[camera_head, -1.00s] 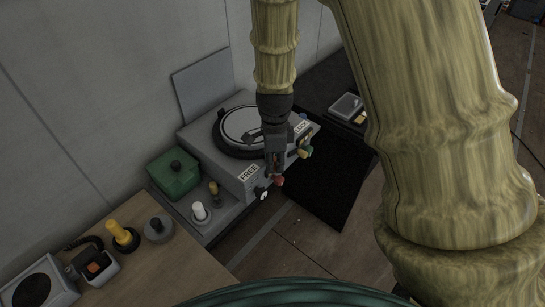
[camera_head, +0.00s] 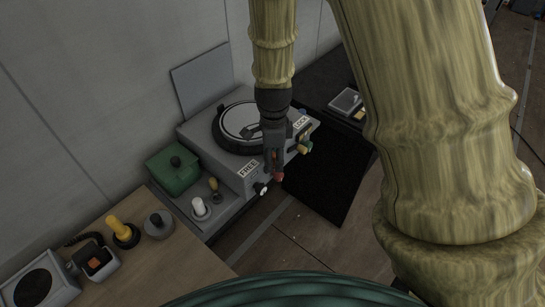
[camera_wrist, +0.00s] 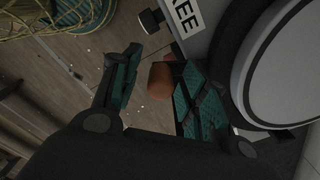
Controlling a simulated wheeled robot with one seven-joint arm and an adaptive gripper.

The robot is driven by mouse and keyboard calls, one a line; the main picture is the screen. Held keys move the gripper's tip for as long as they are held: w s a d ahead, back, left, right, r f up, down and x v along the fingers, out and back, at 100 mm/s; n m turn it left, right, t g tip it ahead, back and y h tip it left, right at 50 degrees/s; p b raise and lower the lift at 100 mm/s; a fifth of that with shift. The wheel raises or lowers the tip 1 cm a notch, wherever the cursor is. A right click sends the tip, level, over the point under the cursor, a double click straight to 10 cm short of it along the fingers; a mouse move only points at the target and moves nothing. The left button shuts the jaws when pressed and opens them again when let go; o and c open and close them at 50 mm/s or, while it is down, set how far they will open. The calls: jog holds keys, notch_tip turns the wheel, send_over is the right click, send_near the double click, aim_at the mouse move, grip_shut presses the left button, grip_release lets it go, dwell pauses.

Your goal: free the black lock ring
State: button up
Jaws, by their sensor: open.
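The black lock ring (camera_head: 226,146) surrounds a pale disc (camera_head: 241,120) on top of a grey box (camera_head: 205,141). A "FREE" label (camera_head: 248,170) and a "LOCK" label (camera_head: 300,124) mark the box's front edge. My gripper (camera_head: 273,165) is open and points down at the front, between the labels. A red-orange knob (camera_head: 278,177) shows at its fingertips. In the wrist view the knob (camera_wrist: 160,82) appears between the fingers, nearer the right one; I cannot tell whether they touch. The ring (camera_wrist: 238,70) curves past on the right there. My gripper hides part of the ring's front.
A yellow-and-green handle (camera_head: 305,146) sticks out right of my gripper, and a black-and-white knob (camera_head: 262,189) is at its lower left. A green box (camera_head: 173,171) and white knob (camera_head: 200,207) stand left. A wooden bench (camera_head: 180,247) holds several items.

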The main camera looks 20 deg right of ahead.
notch_tip(320, 180, up, 12)
dwell(0.6)
jog(key=shift+a+f, duration=0.1)
dwell(0.4)
